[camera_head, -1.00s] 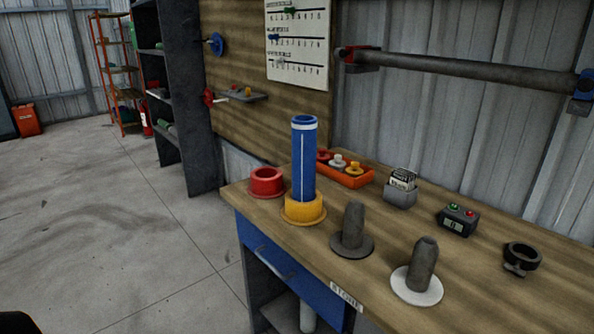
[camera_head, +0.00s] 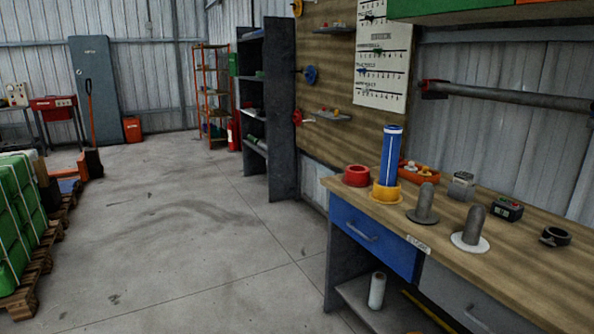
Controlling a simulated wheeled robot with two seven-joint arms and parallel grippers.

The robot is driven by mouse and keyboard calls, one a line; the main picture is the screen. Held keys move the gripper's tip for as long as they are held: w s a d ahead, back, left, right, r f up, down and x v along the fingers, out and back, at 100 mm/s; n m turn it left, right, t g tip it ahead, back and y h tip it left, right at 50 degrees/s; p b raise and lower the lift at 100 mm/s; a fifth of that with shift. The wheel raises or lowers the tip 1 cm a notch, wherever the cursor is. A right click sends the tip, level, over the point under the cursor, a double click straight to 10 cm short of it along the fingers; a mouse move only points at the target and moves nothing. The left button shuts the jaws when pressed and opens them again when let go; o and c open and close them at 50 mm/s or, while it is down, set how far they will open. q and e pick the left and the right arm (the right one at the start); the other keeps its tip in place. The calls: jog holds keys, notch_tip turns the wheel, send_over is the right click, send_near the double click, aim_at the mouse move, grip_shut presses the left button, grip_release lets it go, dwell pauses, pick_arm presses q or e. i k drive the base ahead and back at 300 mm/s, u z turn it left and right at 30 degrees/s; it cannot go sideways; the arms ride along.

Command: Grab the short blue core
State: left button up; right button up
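A blue core (camera_head: 390,156) with a white stripe and a white band near its top stands upright in a yellow flanged holder (camera_head: 387,192) on the wooden workbench (camera_head: 520,258). No other blue core shows clearly, so I cannot tell whether this is the short one. A red ring-shaped holder (camera_head: 357,175) beside it looks empty. Two grey posts stand to its right, one on a dark base (camera_head: 423,204) and one on a white base (camera_head: 472,229). Neither of my grippers is in view.
A white roll (camera_head: 377,291) stands on the shelf under the bench, below the blue drawer (camera_head: 372,235). An orange tray (camera_head: 420,171) sits at the bench's back. Green sacks on a pallet (camera_head: 28,280) stand at left. The concrete floor (camera_head: 190,225) between is clear.

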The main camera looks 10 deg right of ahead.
aim_at(392, 132)
jog(key=u, duration=0.6)
jog(key=i, duration=1)
jog(key=z, duration=0.35)
jog(key=i, duration=1.1)
jog(key=z, duration=0.95)
